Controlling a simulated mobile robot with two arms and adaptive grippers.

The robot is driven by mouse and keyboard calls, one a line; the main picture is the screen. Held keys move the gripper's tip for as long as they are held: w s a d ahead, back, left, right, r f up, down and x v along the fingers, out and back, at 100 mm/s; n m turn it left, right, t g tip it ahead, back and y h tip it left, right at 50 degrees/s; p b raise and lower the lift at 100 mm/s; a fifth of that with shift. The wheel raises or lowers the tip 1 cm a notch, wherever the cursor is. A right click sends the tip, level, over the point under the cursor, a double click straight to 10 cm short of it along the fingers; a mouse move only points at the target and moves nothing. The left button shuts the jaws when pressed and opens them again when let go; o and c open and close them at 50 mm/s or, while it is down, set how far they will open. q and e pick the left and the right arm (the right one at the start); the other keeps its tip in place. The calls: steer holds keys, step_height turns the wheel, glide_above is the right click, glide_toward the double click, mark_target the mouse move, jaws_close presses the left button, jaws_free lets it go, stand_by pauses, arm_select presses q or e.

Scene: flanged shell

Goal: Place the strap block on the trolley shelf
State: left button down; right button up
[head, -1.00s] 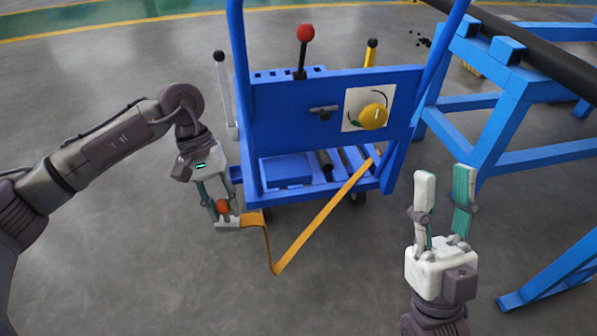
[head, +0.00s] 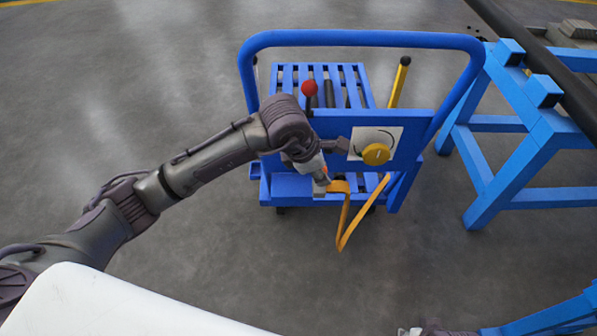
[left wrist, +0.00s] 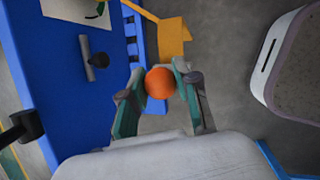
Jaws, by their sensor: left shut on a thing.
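My left gripper (head: 316,178) is shut on the orange ball-shaped knob of the strap block (head: 320,190). In the left wrist view the orange knob (left wrist: 160,82) sits between both fingers, and the block's body is hidden behind it. An orange strap (head: 344,225) hangs from the block in a loop and runs up toward the trolley. The block is in front of the blue trolley shelf (head: 290,188), below the trolley's upright panel; whether it touches the shelf I cannot tell. My right gripper (head: 432,329) barely shows at the bottom edge.
A blue stand (head: 500,130) with a dark pipe (head: 540,60) is at right. Floor in front is clear.

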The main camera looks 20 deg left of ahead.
arm_select(q)
steer(key=shift+w+a+f+b, duration=0.45)
steer(key=shift+w+a+f, duration=0.75)
steer(key=shift+a+f, duration=0.45)
steer(key=shift+w+a+f+b, duration=0.45)
steer(key=shift+w+a+f, duration=0.9)
steer(key=shift+f, duration=0.6)
steer(key=shift+w+a+f+b, duration=0.45)
steer(key=shift+w+a+f, duration=0.65)
steer(key=shift+a+f, duration=0.6)
steer(key=shift+d+f, duration=0.1)
steer(key=shift+d, duration=0.1)
arm_select(e)
steer(key=v, duration=0.7)
steer(key=shift+r, duration=0.4)
arm_select(q)
steer(key=shift+f, duration=0.1)
arm_select(e)
steer(key=shift+s+d, duration=0.1)
steer(key=shift+d, duration=0.05)
arm_select(q)
steer(key=c, duration=1.1)
jaws_free()
steer(key=shift+c, duration=0.2)
arm_select(e)
steer(key=shift+f, duration=0.1)
